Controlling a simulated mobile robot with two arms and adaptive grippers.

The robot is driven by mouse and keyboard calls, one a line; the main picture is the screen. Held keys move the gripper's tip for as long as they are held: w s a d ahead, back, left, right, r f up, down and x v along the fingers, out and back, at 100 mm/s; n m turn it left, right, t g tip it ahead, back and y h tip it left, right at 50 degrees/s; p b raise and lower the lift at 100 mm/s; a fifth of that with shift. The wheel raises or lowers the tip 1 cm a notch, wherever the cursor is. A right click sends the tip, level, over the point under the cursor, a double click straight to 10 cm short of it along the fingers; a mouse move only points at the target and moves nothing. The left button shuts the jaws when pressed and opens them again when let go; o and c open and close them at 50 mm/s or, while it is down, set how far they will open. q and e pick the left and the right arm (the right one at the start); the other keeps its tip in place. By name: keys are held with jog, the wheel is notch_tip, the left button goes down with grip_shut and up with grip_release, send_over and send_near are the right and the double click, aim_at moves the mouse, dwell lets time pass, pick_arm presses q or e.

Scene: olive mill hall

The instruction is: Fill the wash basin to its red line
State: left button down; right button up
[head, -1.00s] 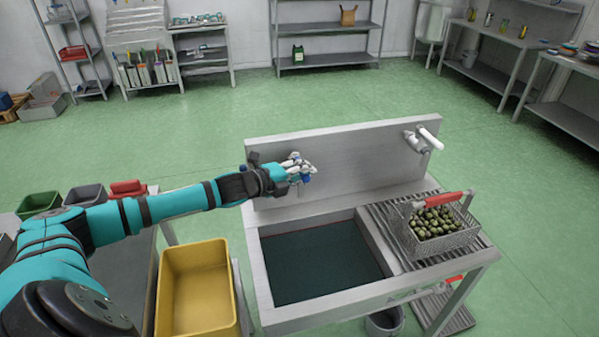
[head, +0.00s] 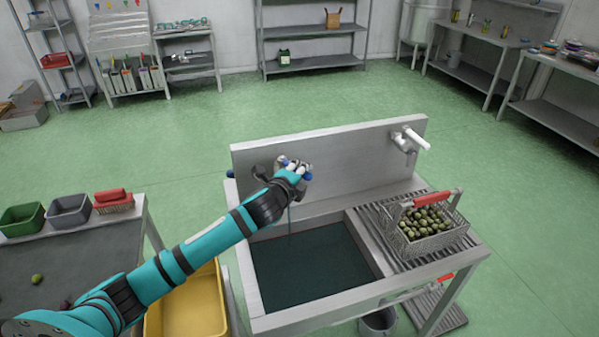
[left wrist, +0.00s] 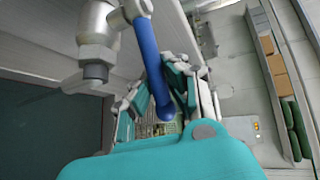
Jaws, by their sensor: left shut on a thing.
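The wash basin (head: 255,290) is a steel sink holding dark teal water (head: 310,265); its red line does not show clearly now. My left gripper (head: 294,172) is at the left end of the backsplash, above the basin's back left corner. In the left wrist view, a grey metal tap (left wrist: 97,45) has a long blue lever (left wrist: 150,65) that runs down between my fingers (left wrist: 165,115), which are shut on it. A thin vertical streak (head: 289,222), seemingly water, drops below the gripper into the basin. My right gripper is not in view.
A wire basket (head: 432,240) of green olives with a red handle stands on the ribbed drainboard (head: 378,235). A second, white-handled tap (head: 408,139) is at the backsplash's right. A yellow tub (head: 190,308) stands left of the basin. The green floor behind is clear.

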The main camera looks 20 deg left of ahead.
pick_arm(q)
jog(key=c, duration=1.3)
grip_release()
jog(key=shift+f, duration=0.15)
jog(key=shift+s, duration=0.1)
jog(key=v, duration=1.2)
